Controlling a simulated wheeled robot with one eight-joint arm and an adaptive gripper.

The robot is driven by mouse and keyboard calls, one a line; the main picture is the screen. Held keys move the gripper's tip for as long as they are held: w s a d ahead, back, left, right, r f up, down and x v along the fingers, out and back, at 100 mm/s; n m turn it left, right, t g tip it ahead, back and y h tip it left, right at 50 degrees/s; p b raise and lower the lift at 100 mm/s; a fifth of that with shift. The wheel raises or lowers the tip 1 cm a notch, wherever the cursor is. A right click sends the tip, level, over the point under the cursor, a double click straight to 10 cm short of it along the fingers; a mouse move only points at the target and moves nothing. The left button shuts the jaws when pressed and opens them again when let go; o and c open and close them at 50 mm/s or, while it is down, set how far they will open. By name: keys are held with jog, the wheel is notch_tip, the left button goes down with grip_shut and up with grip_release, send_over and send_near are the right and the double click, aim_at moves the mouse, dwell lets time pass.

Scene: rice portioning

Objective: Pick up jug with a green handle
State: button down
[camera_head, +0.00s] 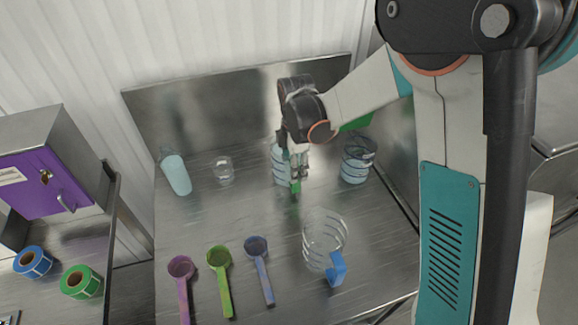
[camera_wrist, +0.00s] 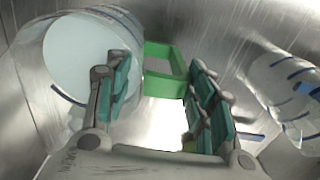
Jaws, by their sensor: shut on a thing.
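The jug with a green handle (camera_head: 279,165) is clear, with pale contents. It stands toward the back middle of the steel table in the head view, partly hidden by my gripper (camera_head: 297,174). In the wrist view the jug (camera_wrist: 85,58) fills the upper left, and its green handle (camera_wrist: 163,82) shows between the teal-padded fingers of my gripper (camera_wrist: 163,85). My gripper is shut on the handle. I cannot tell whether the jug's base is clear of the table.
A clear jug with a blue handle (camera_head: 325,243) stands in front. A banded jug (camera_head: 357,160) is at the right, a small glass (camera_head: 223,170) and pale bottle (camera_head: 176,174) at the left. Purple (camera_head: 183,285), green (camera_head: 221,280) and blue (camera_head: 262,272) scoops lie near the front.

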jog(key=shift+r, duration=0.25)
